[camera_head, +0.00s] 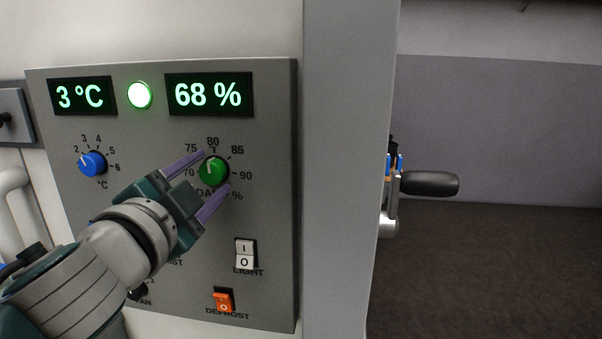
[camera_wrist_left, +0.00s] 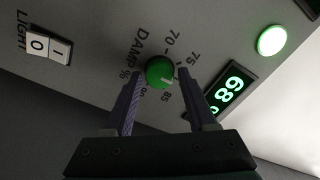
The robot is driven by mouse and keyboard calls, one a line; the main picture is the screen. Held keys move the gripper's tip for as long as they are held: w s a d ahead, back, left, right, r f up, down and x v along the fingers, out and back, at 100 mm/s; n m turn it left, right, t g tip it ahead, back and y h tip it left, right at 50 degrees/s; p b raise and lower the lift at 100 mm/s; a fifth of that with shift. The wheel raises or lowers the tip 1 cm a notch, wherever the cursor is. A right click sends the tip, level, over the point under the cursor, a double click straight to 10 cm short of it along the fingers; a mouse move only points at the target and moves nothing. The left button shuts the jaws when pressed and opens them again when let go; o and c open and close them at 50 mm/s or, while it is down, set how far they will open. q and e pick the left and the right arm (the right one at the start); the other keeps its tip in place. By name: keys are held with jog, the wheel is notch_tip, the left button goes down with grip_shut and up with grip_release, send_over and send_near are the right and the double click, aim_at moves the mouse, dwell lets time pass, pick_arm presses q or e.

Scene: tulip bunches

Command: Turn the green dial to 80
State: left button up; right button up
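The green dial (camera_head: 213,171) sits on the grey control panel (camera_head: 120,220), inside a printed scale on which 75, 80, 85 and 90 are readable. The display (camera_head: 209,94) above it reads 68 %. My left gripper (camera_head: 216,170) has its two purple fingers on either side of the dial, open around it. In the left wrist view the green dial (camera_wrist_left: 160,72) sits between the fingertips, with a small gap visible on each side. A pale mark shows on its face; its exact reading is hard to tell. My right gripper is not in view.
A blue dial (camera_head: 92,164) and a 3 °C display (camera_head: 81,95) are on the left, with a lit green lamp (camera_head: 139,95) between the displays. A light switch (camera_head: 245,254) and an orange defrost switch (camera_head: 223,299) are below. A black handle (camera_head: 430,184) sticks out right of the panel.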

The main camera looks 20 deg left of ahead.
pick_arm(q)
jog(key=shift+o, duration=1)
jog(key=shift+s, duration=0.1)
jog(key=b+v, duration=0.2)
jog(key=v, duration=0.7)
jog(key=shift+s+d, duration=0.15)
jog(key=shift+s, duration=0.2)
